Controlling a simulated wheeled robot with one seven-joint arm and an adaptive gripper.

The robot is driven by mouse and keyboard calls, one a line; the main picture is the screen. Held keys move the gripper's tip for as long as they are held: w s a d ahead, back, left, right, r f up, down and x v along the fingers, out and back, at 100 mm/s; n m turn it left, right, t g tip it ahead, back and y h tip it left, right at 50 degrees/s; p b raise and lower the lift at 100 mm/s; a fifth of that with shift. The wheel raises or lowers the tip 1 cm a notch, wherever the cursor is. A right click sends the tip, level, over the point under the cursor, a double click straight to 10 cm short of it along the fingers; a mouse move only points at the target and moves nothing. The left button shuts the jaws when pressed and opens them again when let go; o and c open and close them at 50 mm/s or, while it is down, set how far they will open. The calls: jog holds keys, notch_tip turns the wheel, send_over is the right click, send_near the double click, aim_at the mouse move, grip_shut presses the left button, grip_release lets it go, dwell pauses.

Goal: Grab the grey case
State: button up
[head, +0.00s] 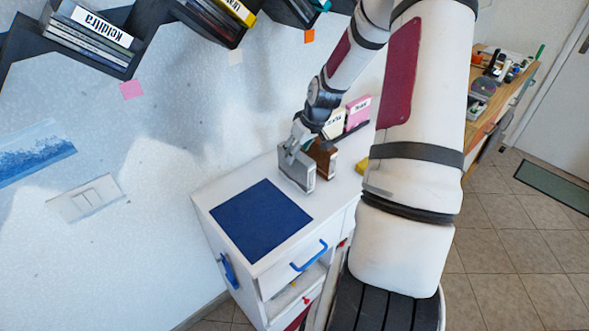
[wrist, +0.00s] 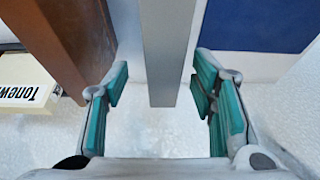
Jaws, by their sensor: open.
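The grey case (head: 297,170) stands upright on the white cabinet top, just right of the dark blue mat (head: 259,222). In the wrist view the grey case (wrist: 166,55) shows as a narrow upright slab. My gripper (head: 297,140) is at the grey case's upper part. In the wrist view my gripper (wrist: 162,100) is open, with one teal-padded finger on each side of the case and a visible gap on both sides. The case's lower part is hidden in the wrist view.
A brown case (head: 325,160) stands close beside the grey one; in the wrist view the brown case (wrist: 65,45) is near the left finger. Cream (head: 335,124) and pink (head: 358,112) cases stand behind. Wall shelves hold several discs. The blue mat is bare.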

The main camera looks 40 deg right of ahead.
jog(key=shift+x, duration=2.75)
jog(key=shift+s+a+f, duration=0.1)
jog(key=shift+a+f, duration=0.1)
jog(key=shift+f, duration=0.05)
jog(key=shift+c, duration=0.3)
grip_shut()
